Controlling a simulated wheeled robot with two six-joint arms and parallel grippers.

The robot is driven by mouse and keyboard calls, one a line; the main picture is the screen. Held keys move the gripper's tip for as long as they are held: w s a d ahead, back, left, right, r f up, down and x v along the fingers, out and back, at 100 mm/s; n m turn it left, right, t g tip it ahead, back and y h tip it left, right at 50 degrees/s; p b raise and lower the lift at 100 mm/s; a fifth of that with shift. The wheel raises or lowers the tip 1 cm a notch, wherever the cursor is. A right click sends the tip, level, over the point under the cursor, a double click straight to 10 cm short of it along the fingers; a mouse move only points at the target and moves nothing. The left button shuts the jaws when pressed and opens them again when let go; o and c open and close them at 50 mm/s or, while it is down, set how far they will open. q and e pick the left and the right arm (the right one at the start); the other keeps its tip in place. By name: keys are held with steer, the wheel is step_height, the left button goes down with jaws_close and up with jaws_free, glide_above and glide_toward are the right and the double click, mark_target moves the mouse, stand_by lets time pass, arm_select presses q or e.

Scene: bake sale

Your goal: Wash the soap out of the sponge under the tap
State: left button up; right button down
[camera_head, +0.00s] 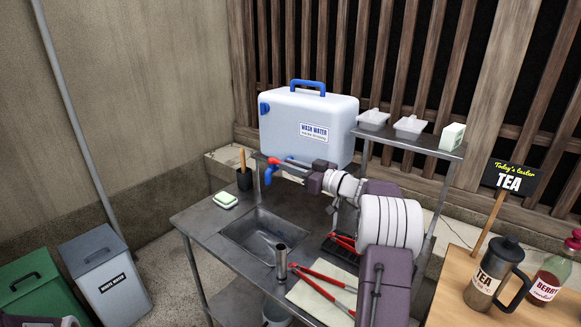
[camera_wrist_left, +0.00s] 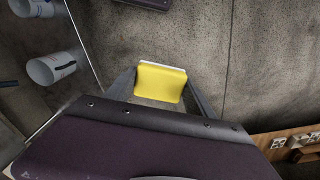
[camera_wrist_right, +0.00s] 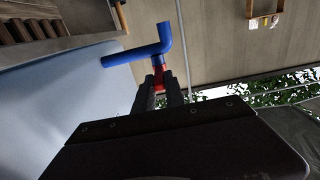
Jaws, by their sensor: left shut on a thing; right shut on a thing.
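The yellow sponge (camera_wrist_left: 162,82), with a white strip along its far edge, is held between the fingers of my left gripper (camera_wrist_left: 160,88) in the left wrist view. That gripper is out of the head view. My right gripper (camera_head: 284,166) is shut on the red handle of the tap (camera_head: 271,177), whose blue spout points down by the back of the sink (camera_head: 262,236). The blue pipe and red handle (camera_wrist_right: 158,66) also show at my right fingertips (camera_wrist_right: 160,92) in the right wrist view. I cannot make out any running water.
The blue-and-white wash water container (camera_head: 300,125) stands behind the tap. Red-handled tongs (camera_head: 322,280) lie in front on a cloth. My right arm covers the right side.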

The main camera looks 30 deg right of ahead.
steer(key=b, duration=0.3)
steer(key=f+h+b, duration=0.1)
steer(key=b, duration=0.2)
steer(key=shift+s+a+f+m+t, duration=0.15)
steer(key=shift+a+m+t, duration=0.15)
steer(key=shift+m, duration=0.1)
steer(key=h+b, duration=0.1)
steer(key=b, duration=0.2)
steer(key=a+m+h+b, duration=0.1)
steer(key=b, duration=0.2)
steer(key=m+h+b, duration=0.1)
steer(key=b, duration=0.1)
steer(key=shift+s+a+r+t+h+b, duration=0.2)
steer(key=shift+r+t+h+b, duration=0.1)
steer(key=shift+b, duration=0.1)
steer(key=shift+r+m+h, duration=0.3)
steer(key=c, duration=1.4)
jaws_free()
